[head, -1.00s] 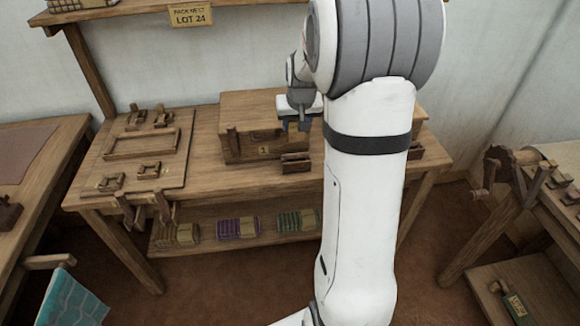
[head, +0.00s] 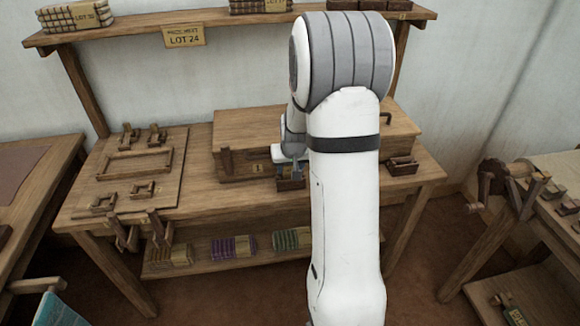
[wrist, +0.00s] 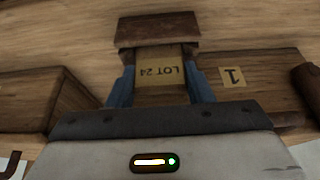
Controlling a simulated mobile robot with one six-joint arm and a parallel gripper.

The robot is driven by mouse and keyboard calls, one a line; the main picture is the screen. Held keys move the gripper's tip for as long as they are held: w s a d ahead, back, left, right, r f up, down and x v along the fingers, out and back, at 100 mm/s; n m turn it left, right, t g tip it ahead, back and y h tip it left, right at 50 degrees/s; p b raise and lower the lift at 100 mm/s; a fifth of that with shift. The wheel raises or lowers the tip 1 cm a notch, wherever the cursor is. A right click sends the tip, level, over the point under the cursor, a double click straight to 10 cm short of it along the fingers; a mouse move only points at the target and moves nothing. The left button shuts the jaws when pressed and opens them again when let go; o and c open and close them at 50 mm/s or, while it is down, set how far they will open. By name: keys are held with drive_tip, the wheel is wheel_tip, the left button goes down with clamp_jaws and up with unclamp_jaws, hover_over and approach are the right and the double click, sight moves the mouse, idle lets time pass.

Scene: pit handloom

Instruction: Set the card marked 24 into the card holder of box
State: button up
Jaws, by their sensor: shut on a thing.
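My gripper (wrist: 160,90) is shut on the card marked LOT 24 (wrist: 160,74), whose print is upside down in the wrist view. In the head view my gripper (head: 290,170) is low in front of the long wooden box (head: 240,132), which bears a label 1 (wrist: 232,77). A small wooden card holder (wrist: 158,30) lies directly beyond the card's far end; it also shows below my gripper in the head view (head: 290,184). The card's end meets or overlaps the holder in view; I cannot tell whether it is inside the slot.
A second holder (head: 402,166) stands farther right on the bench (head: 215,205). A board with wooden fittings (head: 128,170) lies at left. A sign reading LOT 24 (head: 184,37) hangs from the shelf above. Bundles (head: 232,246) lie on the lower shelf.

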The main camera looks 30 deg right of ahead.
drive_tip(key=shift+f, duration=0.2)
drive_tip(key=o, duration=0.9)
drive_tip(key=shift+o, duration=0.2)
drive_tip(key=shift+r, duration=0.15)
drive_tip(key=shift+r, duration=0.3)
drive_tip(key=v, duration=1.1)
drive_tip(key=s+a+r+n+g, duration=0.1)
drive_tip(key=s+a, duration=0.6)
drive_tip(key=s, duration=0.3)
drive_tip(key=s+a+r+n+g+y, duration=0.1)
drive_tip(key=s+a+r+n, duration=0.1)
drive_tip(key=s+a, duration=0.6)
drive_tip(key=s, duration=0.3)
drive_tip(key=shift+s+a, duration=0.2)
drive_tip(key=shift+s, duration=0.15)
